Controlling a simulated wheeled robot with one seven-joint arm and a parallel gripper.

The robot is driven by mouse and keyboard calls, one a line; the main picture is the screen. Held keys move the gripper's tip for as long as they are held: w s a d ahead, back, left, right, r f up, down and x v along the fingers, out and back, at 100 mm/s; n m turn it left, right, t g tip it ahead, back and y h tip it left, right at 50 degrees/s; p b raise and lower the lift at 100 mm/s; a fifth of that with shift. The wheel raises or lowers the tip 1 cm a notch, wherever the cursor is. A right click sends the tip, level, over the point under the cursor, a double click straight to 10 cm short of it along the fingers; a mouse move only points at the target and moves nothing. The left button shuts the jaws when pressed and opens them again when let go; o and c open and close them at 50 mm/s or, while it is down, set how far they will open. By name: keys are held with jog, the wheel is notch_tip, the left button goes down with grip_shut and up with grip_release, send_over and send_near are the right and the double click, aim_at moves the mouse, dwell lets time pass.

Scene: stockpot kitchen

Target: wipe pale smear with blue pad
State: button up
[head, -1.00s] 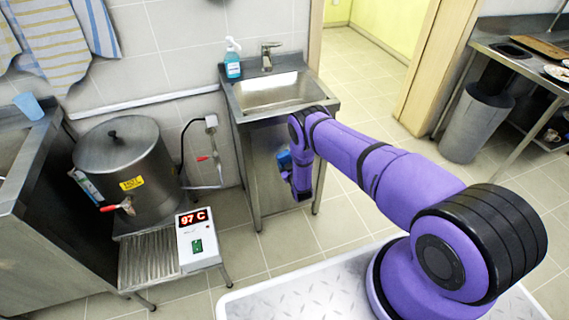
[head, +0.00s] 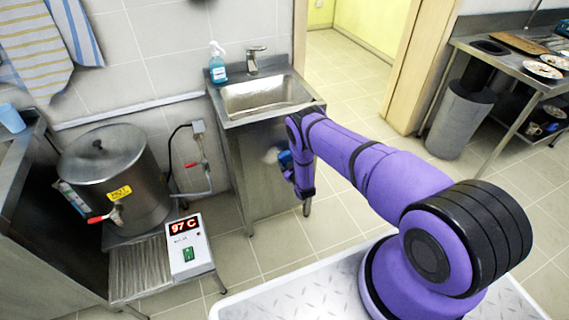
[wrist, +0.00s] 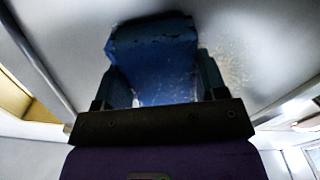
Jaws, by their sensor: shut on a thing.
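The blue pad (wrist: 150,45) is held between the fingers of my gripper (wrist: 160,78), which is shut on it. The pad is against or very close to the steel front of the sink cabinet; contact is hard to tell. In the head view, the pad (head: 285,158) shows small at the end of my arm, in front of the cabinet's right part. The pale smear (head: 271,155) shows on the cabinet front just left of the pad. In the wrist view, pale speckles of the smear (wrist: 235,70) lie right of the pad. The pad hides part of the surface.
The steel sink (head: 262,97) tops the cabinet, with a soap bottle (head: 217,68) at its back left. A hot boiler (head: 115,175) with a red-handled tap stands left, beside a 97 C display box (head: 187,246). A grey bin (head: 460,120) stands right. Floor between is clear.

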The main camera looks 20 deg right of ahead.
aim_at(283, 160)
jog(key=shift+w+d, duration=0.1)
jog(key=shift+d, duration=0.45)
jog(key=shift+r, duration=1.2)
jog(key=shift+s+a+f, duration=0.1)
jog(key=shift+s+a, duration=0.1)
jog(key=shift+a, duration=1.6)
jog(key=shift+w+a, duration=0.2)
jog(key=shift+a, duration=4.8)
jog(key=shift+a+r, duration=0.15)
jog(key=shift+r, duration=1)
jog(key=shift+s+d+f, duration=0.1)
jog(key=shift+s+d, duration=0.1)
jog(key=shift+d, duration=1.7)
jog(key=shift+w+d, duration=0.15)
jog(key=shift+d, duration=3.25)
jog(key=shift+w+d, duration=0.1)
jog(key=shift+d, duration=1.55)
